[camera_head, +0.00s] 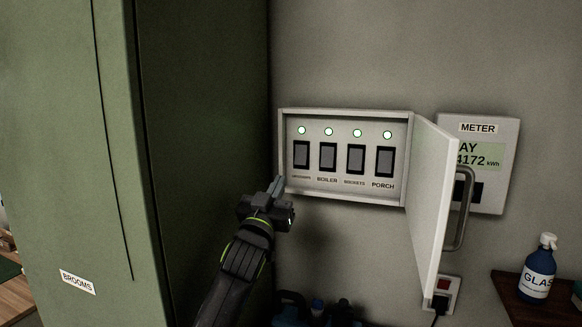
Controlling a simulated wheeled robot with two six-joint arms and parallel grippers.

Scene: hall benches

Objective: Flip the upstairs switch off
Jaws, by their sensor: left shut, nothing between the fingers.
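An open switch box (396,203) is on the wall, with a row of dark rocker switches under lit green lights. The leftmost switch (301,154) has a small label that is hard to read; the others read boiler, what looks like sockets, and porch. The light (302,130) above the leftmost switch is lit green. My left gripper (278,184) is shut and empty, just below and left of that switch at the box's lower left corner. I cannot tell whether it touches the box. My right gripper is not in view.
The box's door (432,200) with its handle (463,208) stands open to the right, partly in front of a meter (495,135). A green brooms cabinet (60,150) stands close on the left. A blue bottle (537,275) stands on a shelf at right.

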